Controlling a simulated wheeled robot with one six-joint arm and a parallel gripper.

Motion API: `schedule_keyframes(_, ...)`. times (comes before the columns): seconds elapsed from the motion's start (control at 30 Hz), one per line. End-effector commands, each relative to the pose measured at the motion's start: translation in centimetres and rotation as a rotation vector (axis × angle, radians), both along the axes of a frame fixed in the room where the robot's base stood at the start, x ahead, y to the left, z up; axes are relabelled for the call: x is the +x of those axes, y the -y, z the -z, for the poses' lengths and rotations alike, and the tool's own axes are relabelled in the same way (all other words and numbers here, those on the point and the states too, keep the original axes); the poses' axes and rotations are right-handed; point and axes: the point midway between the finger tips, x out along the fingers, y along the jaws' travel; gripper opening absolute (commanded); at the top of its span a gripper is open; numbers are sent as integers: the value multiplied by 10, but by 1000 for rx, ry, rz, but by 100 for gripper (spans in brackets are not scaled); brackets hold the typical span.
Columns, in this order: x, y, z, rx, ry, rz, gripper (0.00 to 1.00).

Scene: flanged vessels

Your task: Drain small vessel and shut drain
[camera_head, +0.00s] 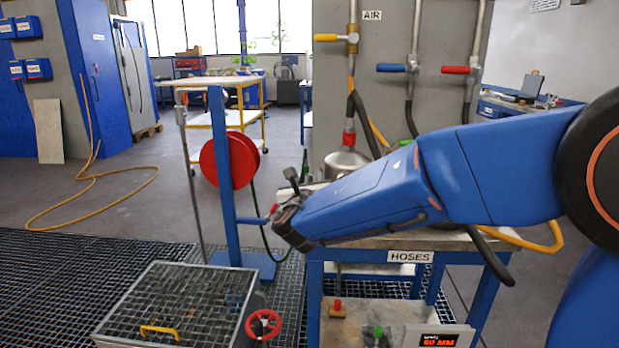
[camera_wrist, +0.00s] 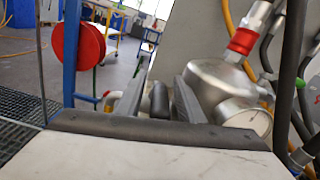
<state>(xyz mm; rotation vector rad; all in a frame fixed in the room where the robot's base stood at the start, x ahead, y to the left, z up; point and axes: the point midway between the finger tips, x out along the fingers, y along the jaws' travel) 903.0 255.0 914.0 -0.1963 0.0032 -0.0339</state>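The small vessel (camera_wrist: 212,88) is a steel vessel with a red hose coupling (camera_wrist: 243,41) on top and a round gauge (camera_wrist: 247,121) on its side. In the head view the vessel (camera_head: 345,163) stands at the back of the hoses bench, partly hidden by my arm. My gripper (camera_wrist: 160,95) is open beside the vessel. A dark rounded lever-like piece (camera_wrist: 158,100) shows between its fingers, with gaps on both sides; I cannot tell whether it is the drain handle. In the head view my gripper (camera_head: 287,203) points left, low over the bench's left end.
A red hose reel (camera_head: 222,160) on a blue post stands left of the bench (camera_head: 390,256). A grated sump box (camera_head: 180,308) with a red handwheel (camera_head: 263,324) is in front. Valves with yellow, blue and red handles are on the grey panel (camera_head: 392,35) behind.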

Motion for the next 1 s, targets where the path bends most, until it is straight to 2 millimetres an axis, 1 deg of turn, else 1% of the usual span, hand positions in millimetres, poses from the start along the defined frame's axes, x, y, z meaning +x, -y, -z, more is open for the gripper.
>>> schedule_keyframes(0.3, 2, 0, 0, 0, 0, 0, 35)
schedule_keyframes(0.33, 2, 0, 0, 0, 0, 0, 30)
schedule_keyframes(0.37, 2, 0, 0, 0, 0, 0, 23)
schedule_keyframes(0.4, 2, 0, 0, 0, 0, 0, 13)
schedule_keyframes(0.47, 2, 0, 0, 0, 0, 0, 0)
schedule_keyframes(0.77, 2, -1, 0, 0, 0, 13, 0)
schedule_keyframes(1.0, 2, -5, 1, 0, -1, 105, 0)
